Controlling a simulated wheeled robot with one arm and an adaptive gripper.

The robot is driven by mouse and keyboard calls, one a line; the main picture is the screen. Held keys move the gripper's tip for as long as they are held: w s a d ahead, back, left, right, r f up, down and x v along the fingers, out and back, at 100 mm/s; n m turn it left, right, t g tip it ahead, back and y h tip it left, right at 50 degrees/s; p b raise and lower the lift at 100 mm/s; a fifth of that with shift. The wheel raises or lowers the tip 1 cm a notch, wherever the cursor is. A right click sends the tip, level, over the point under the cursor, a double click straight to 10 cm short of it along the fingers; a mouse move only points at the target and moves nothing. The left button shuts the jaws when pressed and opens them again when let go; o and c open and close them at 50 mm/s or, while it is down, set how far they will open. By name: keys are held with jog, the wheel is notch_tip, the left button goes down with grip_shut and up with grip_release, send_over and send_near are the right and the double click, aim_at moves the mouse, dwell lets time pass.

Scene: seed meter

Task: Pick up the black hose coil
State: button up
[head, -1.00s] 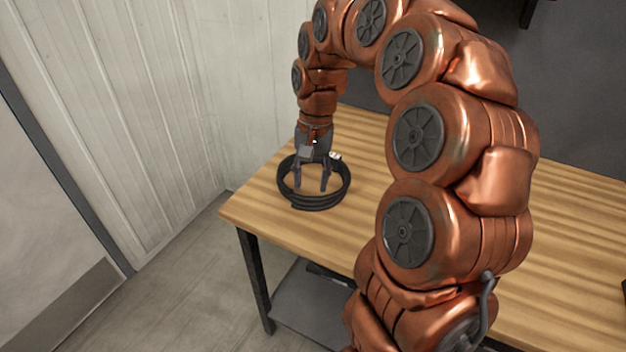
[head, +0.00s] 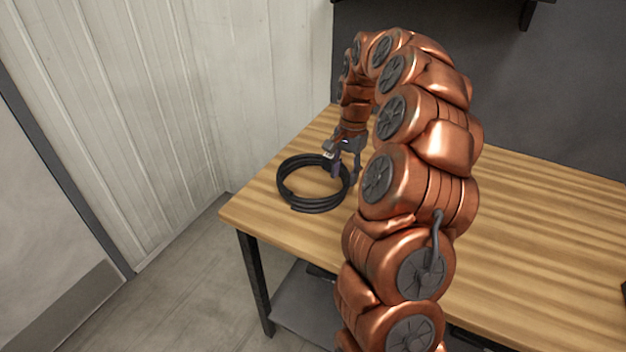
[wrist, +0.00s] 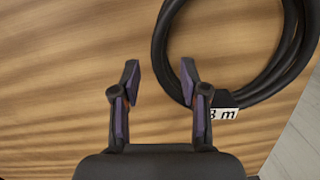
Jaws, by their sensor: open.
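The black hose coil (head: 293,199) lies flat on the wooden table near its left end in the head view. In the wrist view the coil (wrist: 290,70) fills the upper right, with a white tag (wrist: 224,114) reading "8 m" on it. My gripper (head: 346,172) is pointed down at the coil's right side.
A white panelled wall (head: 270,70) stands close behind the table's left end. The table's left edge is close to the coil.

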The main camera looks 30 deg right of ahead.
aim_at(342, 186)
jog(key=shift+s+a+f+p, duration=0.15)
jog(key=shift+f+p, duration=0.35)
jog(key=shift+f, duration=0.8)
jog(key=shift+w+a+f+p, duration=0.15)
jog(key=shift+f+p, duration=0.35)
jog(key=shift+f, duration=0.75)
jog(key=shift+s, duration=0.1)
grip_shut()
